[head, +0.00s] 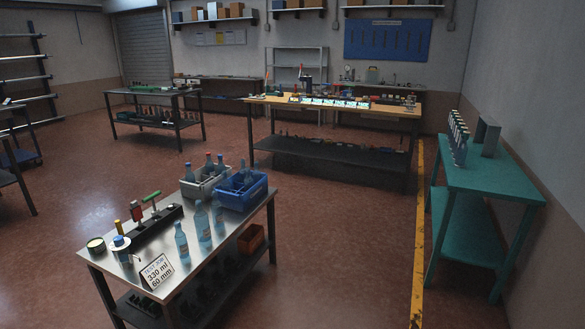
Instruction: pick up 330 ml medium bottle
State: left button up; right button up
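Three clear bluish bottles stand upright on the near steel table (222,243): a front bottle (181,242), a middle bottle (202,224) and a rear bottle (219,216). The middle one looks somewhat larger, but I cannot tell which is the 330 ml medium bottle. More bottles stand in a grey crate (197,190) and a blue crate (259,192) at the table's far end. A tilted card (156,272) at the front edge reads "TEST JOB 330 ml 60 mm". Neither of my grippers is in view.
An orange bin (251,238) sits below. A teal table (489,178) stands right; the red floor between is clear.

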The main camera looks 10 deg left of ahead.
aim_at(216, 206)
jog(key=i+l+u, duration=0.1)
jog(key=i+u, duration=0.15)
jog(key=i, duration=1.2)
